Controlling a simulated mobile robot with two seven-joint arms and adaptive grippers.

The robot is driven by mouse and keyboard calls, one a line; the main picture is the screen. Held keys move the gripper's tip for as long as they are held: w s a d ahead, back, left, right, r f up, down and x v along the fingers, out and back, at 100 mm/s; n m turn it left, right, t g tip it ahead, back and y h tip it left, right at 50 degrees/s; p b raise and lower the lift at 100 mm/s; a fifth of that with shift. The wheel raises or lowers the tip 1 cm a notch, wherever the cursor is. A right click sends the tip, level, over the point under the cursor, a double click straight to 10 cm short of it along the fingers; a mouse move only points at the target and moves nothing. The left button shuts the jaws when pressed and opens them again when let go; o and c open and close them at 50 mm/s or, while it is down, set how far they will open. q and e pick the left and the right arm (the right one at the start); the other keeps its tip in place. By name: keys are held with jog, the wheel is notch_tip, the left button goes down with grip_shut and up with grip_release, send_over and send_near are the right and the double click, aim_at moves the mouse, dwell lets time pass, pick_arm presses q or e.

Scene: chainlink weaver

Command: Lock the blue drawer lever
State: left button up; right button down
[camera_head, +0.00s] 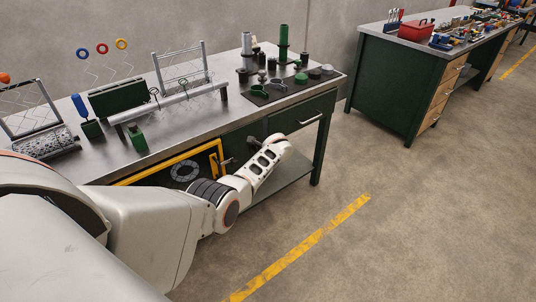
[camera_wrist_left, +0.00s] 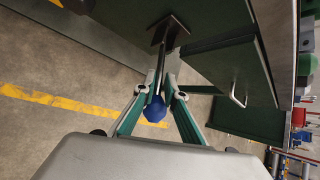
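The lever shows in the left wrist view as a thin dark rod (camera_wrist_left: 162,66) with a blue knob (camera_wrist_left: 155,112) at its end. Its other end meets a dark bracket (camera_wrist_left: 170,32) by the green bench panel. My left gripper (camera_wrist_left: 161,88) is at the lever, with one finger on either side of the rod and knob. The fingers are close to the knob, but whether they press on it is not clear. In the head view my left arm reaches to the bench front and hides the lever. My right gripper is not in view.
A green drawer with a metal handle (camera_wrist_left: 236,95) is beside the lever; its handle also shows in the head view (camera_head: 311,119). A yellow-edged opening (camera_head: 165,164) is in the bench front. The metal benchtop (camera_head: 180,119) holds several fixtures. The floor in front is clear.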

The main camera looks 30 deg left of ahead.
pick_arm(q)
jog(key=o, duration=0.6)
jog(key=shift+w+d+r, duration=0.4)
jog(key=shift+d+r, duration=0.05)
jog(key=shift+r, duration=0.25)
jog(key=shift+s+f, duration=0.1)
jog(key=shift+f, duration=0.05)
jog(key=shift+s+a+f, duration=0.1)
jog(key=shift+a+f, duration=0.05)
jog(key=shift+s, duration=0.15)
jog(key=shift+v, duration=0.85)
jog(key=v, duration=1)
jog(key=shift+d, duration=0.25)
